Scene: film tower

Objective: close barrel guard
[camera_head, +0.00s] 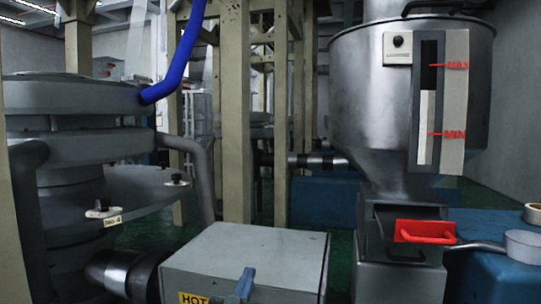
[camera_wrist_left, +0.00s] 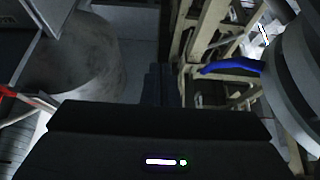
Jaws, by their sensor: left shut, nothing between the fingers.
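A grey box-shaped cover (camera_head: 250,258) with a yellow HOT label (camera_head: 193,298) stands at the bottom middle of the head view. I take it to be the barrel guard. A blue handle (camera_head: 245,283) shows at its front, cut by the frame edge. Its lower part is out of view, so I cannot tell how far it is shut. My left gripper (camera_wrist_left: 163,85) shows dark in the left wrist view. Its fingers are together and empty, with nothing touching them there.
A metal hopper (camera_head: 370,100) stands at the right, above a red-handled drawer (camera_head: 425,231). A round grey die tower (camera_head: 75,130) stands at the left, with a blue hose (camera_head: 185,55) above. Beige posts (camera_head: 237,110) rise behind the cover. A blue cabinet (camera_head: 475,270) is at the lower right.

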